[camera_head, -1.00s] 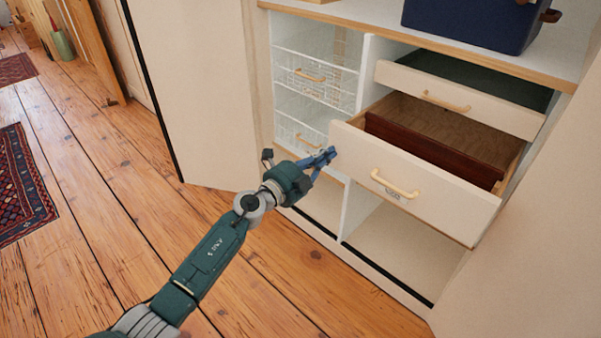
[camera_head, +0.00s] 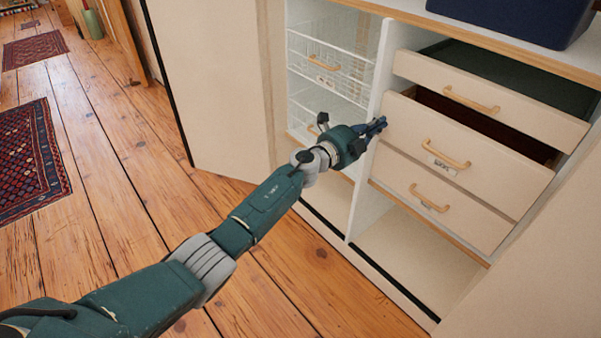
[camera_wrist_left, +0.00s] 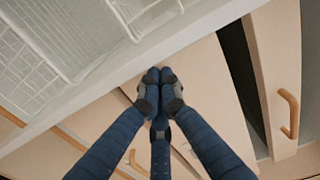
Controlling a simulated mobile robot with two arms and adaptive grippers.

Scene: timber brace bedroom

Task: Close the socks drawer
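The middle drawer (camera_head: 430,160) of the cabinet has a cream front, a wooden bar handle and a small label I cannot read. It stands partly out, with a dark gap above its front. The drawer above it (camera_head: 475,100) is also pulled out and shows a dark green inside. A lower drawer (camera_head: 440,200) sits further in. My left gripper (camera_head: 380,124) is at the left edge of the middle drawer's front. In the left wrist view its blue fingertips (camera_wrist_left: 159,76) are together against or very near that front, holding nothing visible. My right gripper is not in view.
Wire baskets (camera_head: 330,65) fill the left bay, behind a white divider (camera_head: 368,190). An open cabinet door (camera_head: 205,80) stands left of my arm and another panel (camera_head: 545,265) at right. A dark blue box (camera_head: 510,15) sits on top.

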